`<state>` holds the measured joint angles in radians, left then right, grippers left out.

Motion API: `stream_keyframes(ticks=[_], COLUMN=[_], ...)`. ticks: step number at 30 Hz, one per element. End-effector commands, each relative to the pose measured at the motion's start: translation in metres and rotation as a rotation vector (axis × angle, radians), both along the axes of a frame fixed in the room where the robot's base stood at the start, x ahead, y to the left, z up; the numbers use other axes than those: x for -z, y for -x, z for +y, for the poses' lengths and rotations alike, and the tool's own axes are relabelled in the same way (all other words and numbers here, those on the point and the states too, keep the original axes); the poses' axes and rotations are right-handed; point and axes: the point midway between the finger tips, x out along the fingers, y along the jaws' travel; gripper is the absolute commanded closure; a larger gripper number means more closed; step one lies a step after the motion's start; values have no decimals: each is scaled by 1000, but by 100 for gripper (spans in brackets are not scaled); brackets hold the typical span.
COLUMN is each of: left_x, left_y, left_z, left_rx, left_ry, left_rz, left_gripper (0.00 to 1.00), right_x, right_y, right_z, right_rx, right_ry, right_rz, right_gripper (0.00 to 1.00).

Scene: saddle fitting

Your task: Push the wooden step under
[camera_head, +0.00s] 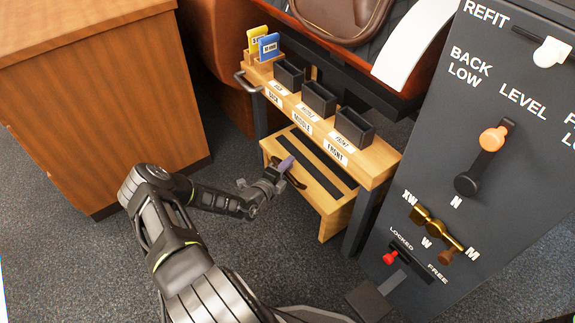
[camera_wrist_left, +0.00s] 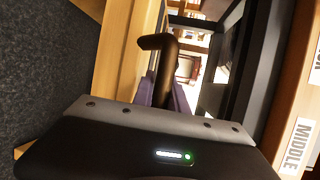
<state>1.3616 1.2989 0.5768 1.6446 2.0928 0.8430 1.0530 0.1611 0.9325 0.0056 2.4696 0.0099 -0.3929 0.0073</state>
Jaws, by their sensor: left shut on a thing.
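The wooden step (camera_head: 309,171), with dark strips along its top, sits low beneath the bench shelf and juts out from under its front edge. A dark bar handle (camera_head: 296,181) is on its front side. My left gripper (camera_head: 282,169) is at the step's front and is shut on the handle. In the left wrist view the dark handle (camera_wrist_left: 160,48) rises between the purple-grey fingers (camera_wrist_left: 170,95). The far end of the step is hidden under the shelf. My right gripper is not in view.
The wooden shelf (camera_head: 374,164) above the step carries several black bins and BACK, MIDDLE and FRONT labels. A dark panel with levers (camera_head: 455,160) stands at right. A wooden cabinet (camera_head: 100,110) stands at left. Grey carpet (camera_head: 250,245) is open in front.

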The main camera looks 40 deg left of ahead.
Motion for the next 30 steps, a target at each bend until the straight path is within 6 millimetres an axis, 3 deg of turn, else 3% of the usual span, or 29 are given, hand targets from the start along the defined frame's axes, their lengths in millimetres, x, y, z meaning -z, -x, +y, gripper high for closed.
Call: stream_keyframes(ticks=[5, 17, 26, 27, 30], left_x=[0, 1, -1, -1, -1], left_y=[-4, -75, -80, -80, -80], left_z=[-2, -23, -24, -24, -24], left_rx=[2, 2, 0, 0, 0], left_ry=[0, 0, 1, 2, 2], left_rz=[-1, -1, -1, -1, -1], left_gripper=[100, 100, 100, 80, 73], right_x=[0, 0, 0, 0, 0], right_y=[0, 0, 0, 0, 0], right_z=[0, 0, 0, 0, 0], right_rx=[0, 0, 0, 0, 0], right_ry=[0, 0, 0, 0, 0], right_rz=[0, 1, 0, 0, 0], right_gripper=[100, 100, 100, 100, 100])
